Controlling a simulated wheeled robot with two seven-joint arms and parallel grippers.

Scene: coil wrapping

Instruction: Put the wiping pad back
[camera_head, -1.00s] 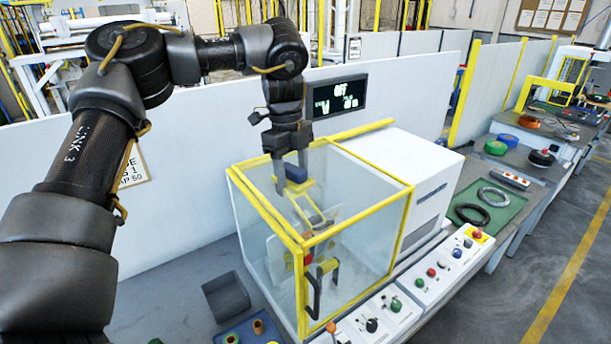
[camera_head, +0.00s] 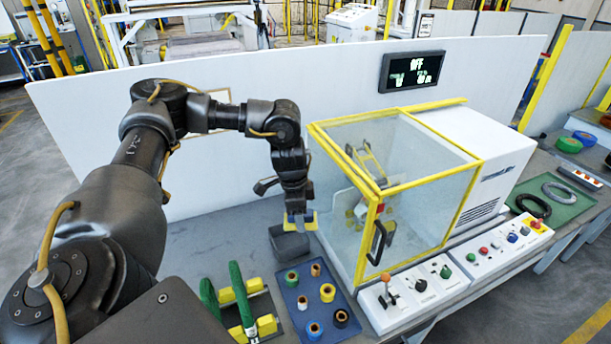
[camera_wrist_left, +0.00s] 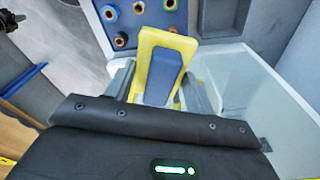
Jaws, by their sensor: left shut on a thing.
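The wiping pad (camera_head: 313,221) is a yellow plate with a blue grip block, and it shows large in the left wrist view (camera_wrist_left: 150,75). My left gripper (camera_head: 298,217) is shut on its blue block (camera_wrist_left: 165,76). It holds the pad just above the dark grey open tray (camera_head: 289,244), left of the glass enclosure. The pad seems to be over the tray's back edge; I cannot tell whether they touch. The gripper partly hides the pad in the head view.
The yellow-framed glass enclosure (camera_head: 372,195) stands close on the right. A blue mat (camera_head: 295,303) with several spools lies in front of the tray. Green and yellow parts (camera_head: 240,300) are left of it. The grey tabletop (camera_head: 215,245) left of the tray is clear.

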